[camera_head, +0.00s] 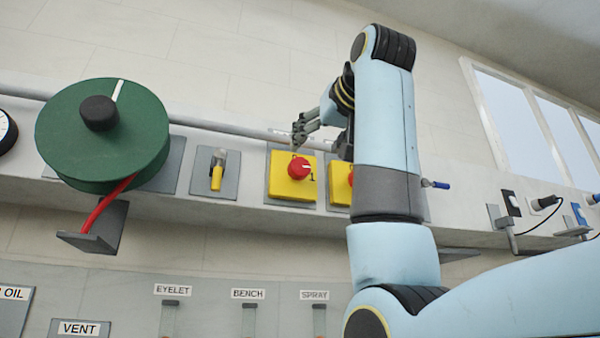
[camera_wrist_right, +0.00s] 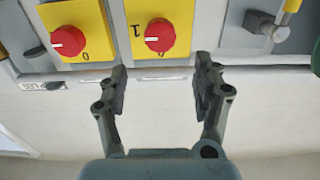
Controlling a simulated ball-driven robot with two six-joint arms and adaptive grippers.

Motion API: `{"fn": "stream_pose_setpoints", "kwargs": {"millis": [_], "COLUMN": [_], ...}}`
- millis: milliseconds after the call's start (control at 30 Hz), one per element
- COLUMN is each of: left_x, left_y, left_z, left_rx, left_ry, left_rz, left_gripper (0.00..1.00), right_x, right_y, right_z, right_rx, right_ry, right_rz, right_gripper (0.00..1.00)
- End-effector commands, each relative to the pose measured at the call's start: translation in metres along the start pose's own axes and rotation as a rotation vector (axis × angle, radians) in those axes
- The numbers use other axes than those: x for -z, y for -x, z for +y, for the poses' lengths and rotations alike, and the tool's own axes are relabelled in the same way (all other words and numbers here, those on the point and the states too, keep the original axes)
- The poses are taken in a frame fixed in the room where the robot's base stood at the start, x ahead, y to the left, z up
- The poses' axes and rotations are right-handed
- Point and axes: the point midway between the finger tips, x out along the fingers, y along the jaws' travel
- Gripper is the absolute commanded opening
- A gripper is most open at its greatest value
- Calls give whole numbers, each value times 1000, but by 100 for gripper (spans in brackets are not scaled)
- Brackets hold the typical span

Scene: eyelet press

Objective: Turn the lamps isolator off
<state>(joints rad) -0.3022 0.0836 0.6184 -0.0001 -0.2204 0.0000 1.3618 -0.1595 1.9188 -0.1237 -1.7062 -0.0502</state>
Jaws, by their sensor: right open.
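Two yellow isolators with red knobs sit side by side on the wall ledge. In the head view the nearer-to-left isolator (camera_head: 292,188) is clear, its red knob's (camera_head: 298,168) white mark pointing right towards a "1". The other isolator (camera_head: 339,188) is partly hidden by my right arm. In the right wrist view, turned over, they are the right isolator (camera_wrist_right: 181,12) and left isolator (camera_wrist_right: 92,16). I cannot read which is lamps. My right gripper (camera_head: 318,143) is open and empty beside them; its spread fingers (camera_wrist_right: 162,85) are apart from the right knob (camera_wrist_right: 159,35). My left gripper is not in view.
A green drum (camera_head: 120,150) with a black knob and a yellow-handled switch (camera_head: 217,172) are to the left. A blue-handled lever (camera_head: 436,184), hooks and plugs (camera_head: 543,202) are to the right. Labelled EYELET, BENCH and SPRAY levers are below.

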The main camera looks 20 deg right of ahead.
Motion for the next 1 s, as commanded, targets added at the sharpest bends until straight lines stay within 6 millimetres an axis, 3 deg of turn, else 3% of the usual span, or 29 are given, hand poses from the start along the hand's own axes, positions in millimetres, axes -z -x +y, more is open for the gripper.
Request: {"fn": "stream_pose_setpoints", "kwargs": {"millis": [500, 700, 933, 1000], "left_x": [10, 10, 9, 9], "left_y": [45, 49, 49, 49], "left_z": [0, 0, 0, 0], "left_rx": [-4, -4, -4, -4], "left_ry": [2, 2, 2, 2], "left_rz": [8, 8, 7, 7], "left_gripper": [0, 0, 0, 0], "right_x": [2, 0, -1, -1], "right_y": [-90, -103, -104, -103], "right_z": [0, 0, 0, 0], "right_rx": [0, 0, 1, 1], "right_ry": [0, 0, 0, 0], "right_rz": [-3, -1, -1, -1], "right_gripper": [66, 66, 66, 59]}}
